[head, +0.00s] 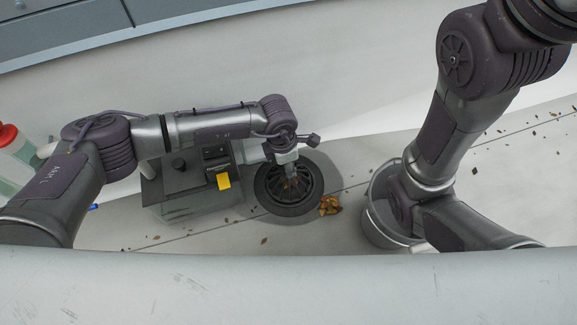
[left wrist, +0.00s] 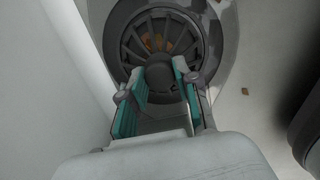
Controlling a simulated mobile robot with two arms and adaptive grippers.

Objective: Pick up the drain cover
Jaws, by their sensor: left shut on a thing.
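The drain cover (head: 272,194) is a dark, round, spoked grate in the middle of the head view, at the drain on the pale roof. My left gripper (head: 290,176) reaches down onto it from above. In the left wrist view the spokes of the cover (left wrist: 133,38) fan out around a round central knob. The two teal-padded fingers of the left gripper (left wrist: 160,78) stand on either side of this knob and are shut on it. I cannot tell whether the cover is raised off the drain. My right gripper is out of view.
A clump of brown leaves (head: 329,205) lies right of the drain. A grey bucket (head: 376,220) stands further right, partly behind my right arm. A dark box (head: 180,178) with a yellow tag is close on the left. A red-capped bottle (head: 14,155) stands far left.

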